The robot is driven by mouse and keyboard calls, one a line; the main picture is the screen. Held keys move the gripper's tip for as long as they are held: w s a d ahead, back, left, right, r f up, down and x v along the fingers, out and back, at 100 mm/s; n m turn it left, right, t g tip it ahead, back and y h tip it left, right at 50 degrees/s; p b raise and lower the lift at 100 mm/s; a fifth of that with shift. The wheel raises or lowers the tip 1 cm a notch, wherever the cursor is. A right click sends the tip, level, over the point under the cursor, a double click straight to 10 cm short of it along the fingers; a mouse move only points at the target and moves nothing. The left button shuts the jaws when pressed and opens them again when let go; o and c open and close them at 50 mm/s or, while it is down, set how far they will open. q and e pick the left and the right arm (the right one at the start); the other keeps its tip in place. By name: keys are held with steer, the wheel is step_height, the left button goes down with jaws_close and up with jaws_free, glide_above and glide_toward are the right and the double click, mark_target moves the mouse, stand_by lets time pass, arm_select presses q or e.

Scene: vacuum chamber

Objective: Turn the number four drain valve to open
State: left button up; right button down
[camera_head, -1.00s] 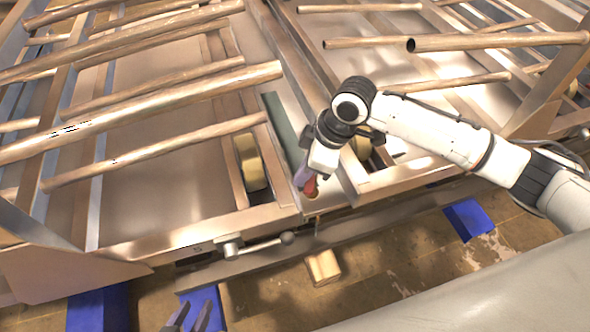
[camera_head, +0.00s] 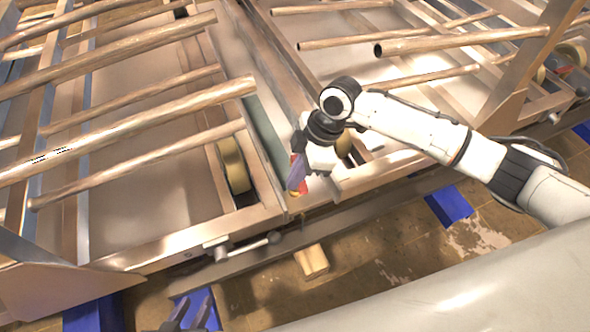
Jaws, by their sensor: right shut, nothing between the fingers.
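A valve with a silver lever handle (camera_head: 247,245) ending in a dark knob sits on the front rail of the metal frame, left of centre. A small mark on the rail beside it is too small to read. My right gripper (camera_head: 293,188) is shut and empty, pointing down at the rail's corner, right of and above that lever. A small red part (camera_head: 295,160) shows just behind its fingers, mostly hidden; I cannot tell whether they touch. My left gripper (camera_head: 192,313) is at the bottom edge, its two fingers apart and empty, below the lever. No number four is readable.
The metal frame carries several long tubes (camera_head: 130,125) and rollers (camera_head: 234,165). Blue blocks (camera_head: 448,205) stand under it. A wooden block (camera_head: 311,261) lies on the brown floor below the front rail. Another valve with a red part (camera_head: 564,70) shows at far right.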

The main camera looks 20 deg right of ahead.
steer(key=shift+s+d+r, duration=0.1)
steer(key=shift+d+r, duration=0.05)
steer(key=shift+d, duration=0.1)
steer(key=shift+d+p, duration=0.3)
steer(key=shift+p, duration=0.35)
arm_select(q)
steer(key=shift+s+a+r, duration=0.1)
steer(key=shift+a+r, duration=0.4)
steer(key=shift+r, duration=0.15)
arm_select(e)
steer(key=shift+d, duration=0.2)
steer(key=shift+d+f, duration=0.15)
steer(key=shift+f, duration=0.1)
arm_select(q)
steer(key=shift+s+d, duration=0.1)
